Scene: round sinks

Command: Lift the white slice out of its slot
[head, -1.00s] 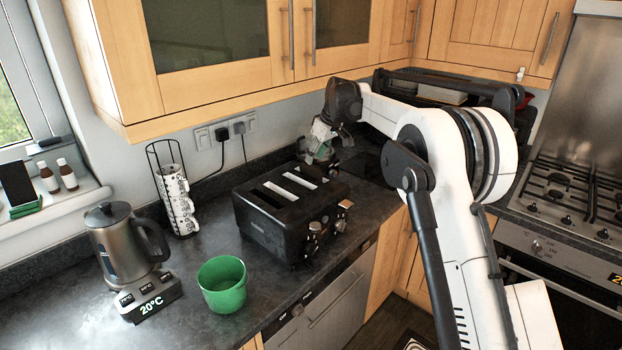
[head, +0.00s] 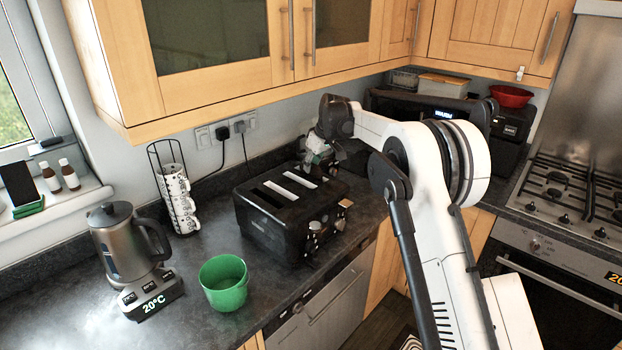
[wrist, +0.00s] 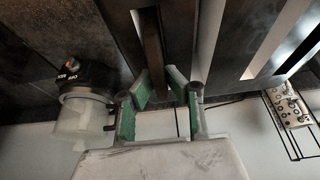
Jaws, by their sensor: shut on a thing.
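The black toaster (head: 280,225) stands on the counter with long slots in its top. In the wrist view pale strips (wrist: 207,38) and (wrist: 262,40) run along the toaster top. My gripper (head: 319,156) is low at the toaster's rear right end. In the wrist view its green-padded fingers (wrist: 160,80) point at a slot with a brownish strip (wrist: 150,45). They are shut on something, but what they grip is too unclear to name.
A green cup (head: 223,284), a kettle (head: 125,245) and a mug rack (head: 180,200) stand left of the toaster. A red bowl (head: 511,96) sits at the back right. The wall cupboards (head: 220,85) hang above. A whitish container (wrist: 82,118) is beside the gripper in the wrist view.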

